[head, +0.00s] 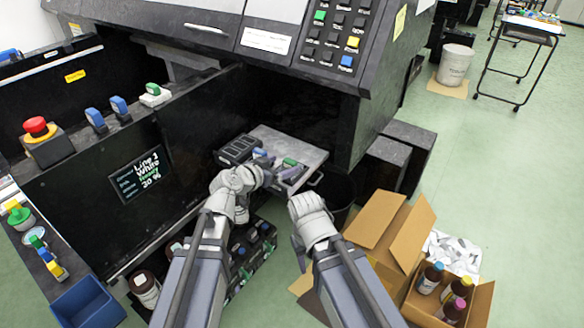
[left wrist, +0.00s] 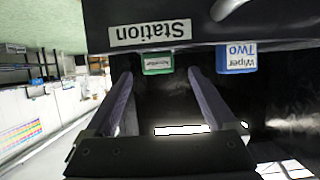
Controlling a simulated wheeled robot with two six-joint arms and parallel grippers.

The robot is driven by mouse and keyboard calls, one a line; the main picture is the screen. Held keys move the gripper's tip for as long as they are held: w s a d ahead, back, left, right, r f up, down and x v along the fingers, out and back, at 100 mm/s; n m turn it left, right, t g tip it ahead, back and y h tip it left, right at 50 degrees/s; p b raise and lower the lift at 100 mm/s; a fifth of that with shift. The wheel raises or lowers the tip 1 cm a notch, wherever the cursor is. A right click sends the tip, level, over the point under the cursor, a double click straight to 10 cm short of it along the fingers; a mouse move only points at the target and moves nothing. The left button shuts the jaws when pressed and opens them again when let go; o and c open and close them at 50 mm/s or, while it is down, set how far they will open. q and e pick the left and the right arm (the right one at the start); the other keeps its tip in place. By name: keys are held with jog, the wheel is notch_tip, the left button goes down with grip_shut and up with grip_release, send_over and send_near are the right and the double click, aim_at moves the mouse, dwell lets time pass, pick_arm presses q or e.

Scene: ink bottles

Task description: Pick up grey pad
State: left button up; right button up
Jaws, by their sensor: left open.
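I cannot make out a thing that is clearly the grey pad. A flat grey plate (head: 300,143) juts out below the machine's front in the head view, with a small green-topped piece (head: 290,162) and a blue-topped piece (head: 260,153) on it. My left gripper (head: 287,175) is at the plate's near edge. In the left wrist view its two fingers stand apart with nothing between them, pointing toward a green block (left wrist: 157,64) and a blue "Wiper Two" block (left wrist: 236,59) beside a "Station" label. My right gripper (head: 299,252) hangs lower right, its jaws unclear.
A dark slotted rack (head: 238,150) adjoins the plate's left side. The black machine wall (head: 150,165) stands at left, with a red button (head: 37,126). An open cardboard box (head: 400,235) and boxed bottles (head: 455,290) stand on the floor at lower right.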

aim_at(292, 161)
pick_arm(q)
jog(key=shift+b+x, duration=1.45)
jog(key=shift+x, duration=2.5)
jog(key=shift+s, duration=0.1)
jog(key=shift+c, duration=0.2)
jog(key=c, duration=1.1)
jog(key=shift+c, duration=0.2)
jog(key=shift+r, duration=0.15)
notch_tip(292, 161, up, 10)
jog(key=p, duration=1)
